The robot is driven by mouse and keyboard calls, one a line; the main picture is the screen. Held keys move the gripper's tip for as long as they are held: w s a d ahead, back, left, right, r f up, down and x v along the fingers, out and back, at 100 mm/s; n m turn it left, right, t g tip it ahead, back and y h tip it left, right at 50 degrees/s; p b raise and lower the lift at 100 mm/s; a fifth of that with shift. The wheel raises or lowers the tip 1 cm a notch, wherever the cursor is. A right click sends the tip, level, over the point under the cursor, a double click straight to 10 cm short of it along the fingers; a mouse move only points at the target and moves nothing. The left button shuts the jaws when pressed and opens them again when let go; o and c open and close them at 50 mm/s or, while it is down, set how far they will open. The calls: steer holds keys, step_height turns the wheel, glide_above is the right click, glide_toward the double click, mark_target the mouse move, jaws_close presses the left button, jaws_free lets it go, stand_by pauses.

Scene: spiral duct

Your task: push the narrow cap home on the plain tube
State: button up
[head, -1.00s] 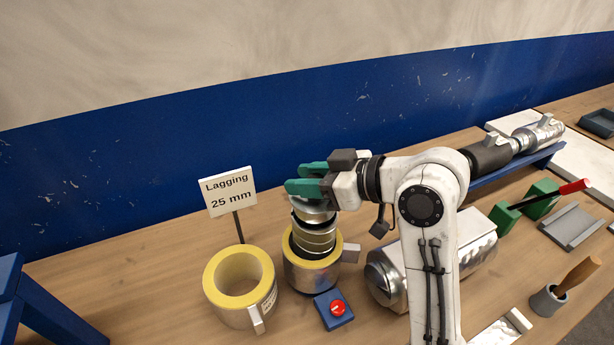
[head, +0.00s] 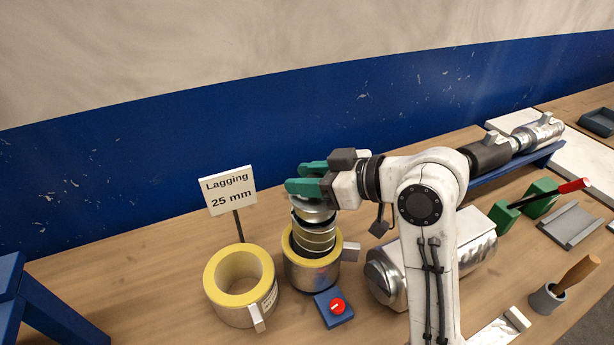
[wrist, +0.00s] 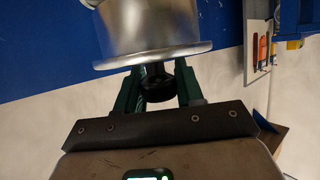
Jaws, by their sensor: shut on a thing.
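My gripper (head: 299,178), with green fingers, is shut on the dark knob (wrist: 157,84) of a silver cap. The cap (head: 314,213) is right below the fingers, partly hidden by them. In the wrist view the cap (wrist: 155,62) shows a flared rim close to the fingertips. Below it a ridged silver tube (head: 316,243) stands in a yellow-topped silver sleeve (head: 312,272). A dark line shows between cap and tube. I cannot tell how far the cap sits on the tube.
A second yellow-topped sleeve (head: 237,308) stands at left, under a "Lagging 25 mm" sign (head: 229,190). A blue box with a red button (head: 337,306) sits in front. A large silver cylinder (head: 385,280) lies to the right. Bare bench lies left of the sleeves.

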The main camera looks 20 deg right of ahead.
steer(key=shift+f+b, duration=1.25)
steer(key=shift+f, duration=0.85)
stand_by(0.3)
steer(key=o, duration=1.2)
steer(key=b+v, duration=0.1)
steer(key=v, duration=0.9)
steer(key=shift+s+d+r, duration=0.2)
steer(key=shift+s, duration=0.1)
